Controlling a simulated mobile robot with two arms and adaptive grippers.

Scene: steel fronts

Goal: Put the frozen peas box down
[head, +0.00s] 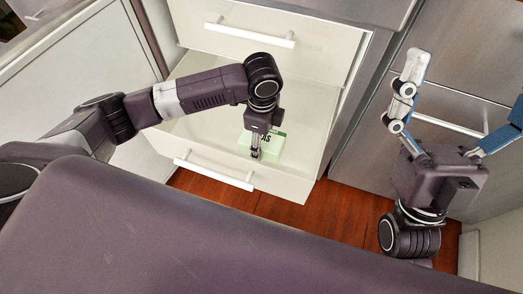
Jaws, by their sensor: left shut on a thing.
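The frozen peas box (270,149) is pale green with dark green lettering. It is in the open drawer (190,141), near its front right. My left gripper (256,154) points down over the drawer and is shut on the box, covering part of it. I cannot tell whether the box touches the drawer floor. My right gripper (455,110) is at the right, with its fingers spread wide and nothing between them. It is apart from the drawer.
The drawer front has a white handle (213,174). A closed drawer with a white handle (249,35) is above it. Steel fronts (450,55) with a bar handle stand at the right. Wooden floor (330,215) shows below the drawer.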

